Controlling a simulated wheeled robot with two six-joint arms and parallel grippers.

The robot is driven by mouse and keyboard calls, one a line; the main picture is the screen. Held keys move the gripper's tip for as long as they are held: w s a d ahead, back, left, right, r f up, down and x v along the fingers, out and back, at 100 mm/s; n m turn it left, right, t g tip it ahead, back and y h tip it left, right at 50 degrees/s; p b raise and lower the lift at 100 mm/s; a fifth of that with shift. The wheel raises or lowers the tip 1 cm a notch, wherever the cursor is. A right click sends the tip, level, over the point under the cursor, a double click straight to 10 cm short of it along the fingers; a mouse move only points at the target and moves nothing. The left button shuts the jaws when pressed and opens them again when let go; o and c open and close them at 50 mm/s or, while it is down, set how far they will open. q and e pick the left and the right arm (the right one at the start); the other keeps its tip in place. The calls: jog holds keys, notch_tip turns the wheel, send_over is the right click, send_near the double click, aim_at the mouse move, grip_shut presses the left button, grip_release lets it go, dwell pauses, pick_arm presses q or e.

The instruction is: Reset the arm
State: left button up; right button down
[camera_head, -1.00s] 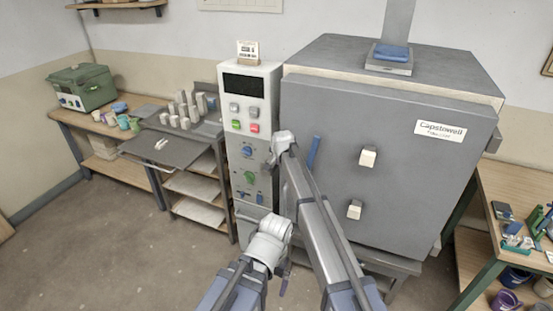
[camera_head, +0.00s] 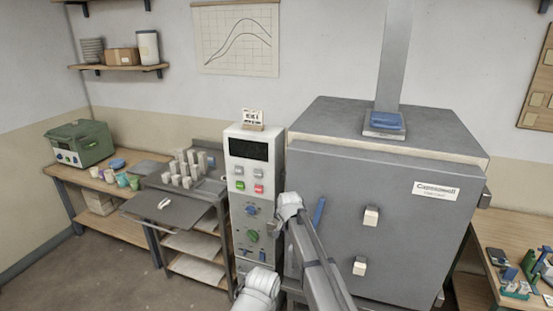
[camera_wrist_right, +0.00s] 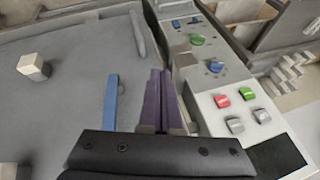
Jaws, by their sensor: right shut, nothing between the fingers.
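My right gripper (camera_wrist_right: 157,100) shows in the right wrist view as two dark purple fingers lying close together. It is shut and empty. Its fingers lie between a blue bar handle (camera_wrist_right: 111,103) and the control panel (camera_wrist_right: 203,80), over the kiln's front. In the head view my grey and white arm links rise from the bottom centre, in front of the kiln (camera_head: 400,240) and panel (camera_head: 240,207); I cannot make out the fingers there. The blue bar (camera_head: 319,211) stands just right of the upper white joint. My left gripper is not in view.
A rack with a grey tray (camera_head: 160,213) and several small grey blocks stands left of the panel. A green box (camera_head: 80,143) and cups are on the far-left bench. Two pale knobs (camera_head: 371,216) stick out of the kiln door. A tool bench (camera_head: 487,262) is at the right.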

jog(key=s+d+f+n+g, duration=0.15)
jog(key=s+d, duration=0.35)
jog(key=s, duration=0.7)
jog(key=s+d+n+g, duration=0.2)
jog(key=s+d, duration=0.3)
jog(key=s, duration=0.7)
jog(key=s+d+f+n+g, duration=0.1)
jog(key=s+d+n+g, duration=0.1)
jog(key=s+d, duration=0.65)
jog(key=s+a+f+n+h+b, duration=0.1)
jog(key=s+a+f+n+b, duration=0.1)
jog(key=s+a+f+b, duration=0.2)
jog(key=s+a+f+n+h+b, duration=0.1)
jog(key=s+a+f+b, duration=0.3)
jog(key=a, duration=0.5)
notch_tip(320, 180, down, 2)
jog(key=shift+s+a+f+n+g+b, duration=0.15)
jog(key=shift+s+a+n+g+b, duration=0.25)
jog(key=shift+n+b, duration=0.45)
